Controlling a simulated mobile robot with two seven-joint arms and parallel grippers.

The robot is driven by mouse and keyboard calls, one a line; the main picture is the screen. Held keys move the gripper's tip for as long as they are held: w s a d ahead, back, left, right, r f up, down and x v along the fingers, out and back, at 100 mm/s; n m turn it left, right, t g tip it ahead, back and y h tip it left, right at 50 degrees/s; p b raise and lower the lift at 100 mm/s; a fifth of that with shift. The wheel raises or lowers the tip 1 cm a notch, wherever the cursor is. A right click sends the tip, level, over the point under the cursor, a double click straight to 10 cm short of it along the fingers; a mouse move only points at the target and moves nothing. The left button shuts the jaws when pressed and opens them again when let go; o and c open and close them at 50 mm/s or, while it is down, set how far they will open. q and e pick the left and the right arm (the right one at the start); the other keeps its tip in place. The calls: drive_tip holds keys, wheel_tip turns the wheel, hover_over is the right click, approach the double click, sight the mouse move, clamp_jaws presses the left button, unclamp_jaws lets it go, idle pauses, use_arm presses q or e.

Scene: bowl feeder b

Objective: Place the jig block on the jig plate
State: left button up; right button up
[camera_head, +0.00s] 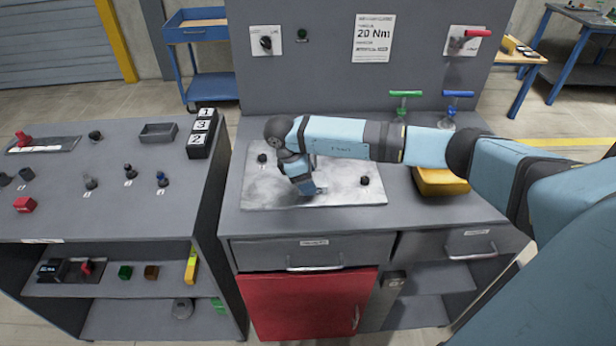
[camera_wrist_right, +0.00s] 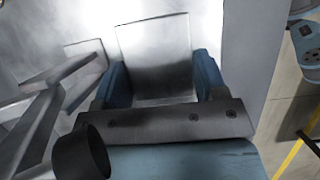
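The jig plate (camera_head: 335,192) is a shiny grey metal sheet lying on the grey workbench, with black knobs near its left and right sides. My right gripper (camera_head: 310,190) points down close over the middle of the plate. In the wrist view, its two blue fingers (camera_wrist_right: 163,82) stand apart, one on each side of a grey rectangular block (camera_wrist_right: 155,58), which looks to be the jig block. The block fills the gap between them. Whether its underside touches the plate cannot be seen. In the head view the gripper hides the block. My left gripper is not in view.
A yellow bin (camera_head: 440,183) stands right of the plate, below my right forearm. Green (camera_head: 404,95) and blue (camera_head: 456,97) T-handled tools stand behind it. The left bench (camera_head: 110,205) holds several small parts and a numbered block (camera_head: 202,135). The bench's front left strip is clear.

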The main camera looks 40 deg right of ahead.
drive_tip(key=o, duration=0.4)
drive_tip(key=shift+c, duration=0.2)
